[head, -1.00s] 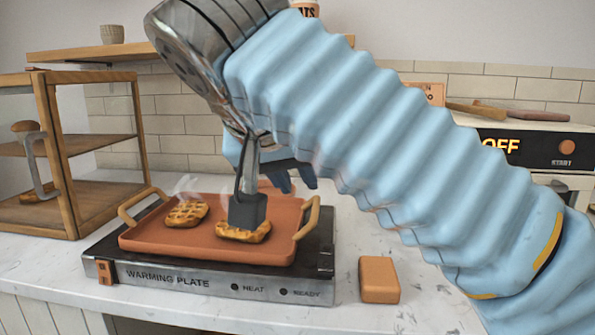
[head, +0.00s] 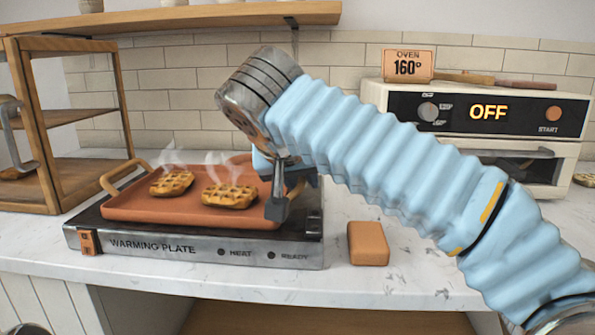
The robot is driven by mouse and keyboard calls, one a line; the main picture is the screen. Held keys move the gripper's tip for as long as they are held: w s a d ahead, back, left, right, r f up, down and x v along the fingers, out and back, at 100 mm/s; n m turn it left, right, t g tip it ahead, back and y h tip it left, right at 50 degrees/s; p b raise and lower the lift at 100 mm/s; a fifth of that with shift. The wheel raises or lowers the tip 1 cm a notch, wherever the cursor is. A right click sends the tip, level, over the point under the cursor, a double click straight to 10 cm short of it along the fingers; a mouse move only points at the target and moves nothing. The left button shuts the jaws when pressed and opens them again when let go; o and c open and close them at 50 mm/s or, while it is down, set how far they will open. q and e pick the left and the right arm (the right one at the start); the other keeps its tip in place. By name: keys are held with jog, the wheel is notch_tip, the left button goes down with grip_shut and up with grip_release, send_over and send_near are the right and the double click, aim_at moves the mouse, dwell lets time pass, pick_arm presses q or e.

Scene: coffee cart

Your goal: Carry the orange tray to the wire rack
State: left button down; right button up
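The orange tray (head: 190,209) is terracotta-coloured and sits flat on the warming plate. Two steaming waffles, a left one (head: 172,183) and a right one (head: 230,195), lie on it. Its left loop handle (head: 112,180) is clear; the right handle is mostly hidden behind my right gripper. My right gripper (head: 279,206) points down at the tray's right end, a dark finger in front of the rim near that handle. The spacing of its fingers and any contact with the handle are hidden. No wire rack is visible.
The warming plate (head: 190,244) stands near the counter's front edge. An orange-brown block (head: 368,244) lies to its right. A wooden shelf case (head: 45,190) stands at left, an oven (head: 480,128) at back right. The counter between block and oven is partly clear, under my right arm.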

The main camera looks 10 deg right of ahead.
jog(key=shift+f, duration=0.1)
grip_shut()
dwell(0.3)
pick_arm(q)
jog(key=shift+s, duration=0.1)
